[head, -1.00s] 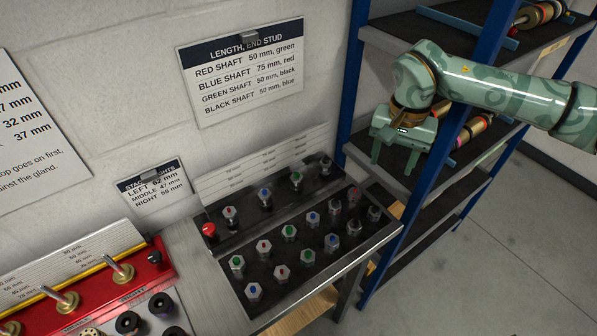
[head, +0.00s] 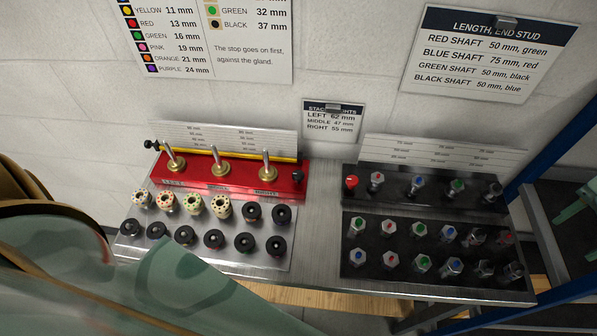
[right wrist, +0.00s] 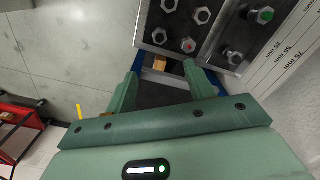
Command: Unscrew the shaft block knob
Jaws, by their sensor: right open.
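A black rack of shafts (head: 425,203) stands at the back right of the bench, with a round red knob (head: 351,182) at its left end. A red block (head: 235,185) at the middle left carries several brass posts with steel rods, with a dark knob (head: 297,176) at its right end. I cannot tell for certain which is the shaft block. My right gripper (right wrist: 163,88) is open and empty, beyond the bench's right end; part of it shows at the head view's right edge (head: 575,207). My left gripper is not in view.
A front black tray (head: 400,277) holds several hex pieces with coloured dots. Several dark and pale rings (head: 213,239) sit before the red block. A blue-posted shelf (head: 535,160) stands on the right. My own arm covers the lower left.

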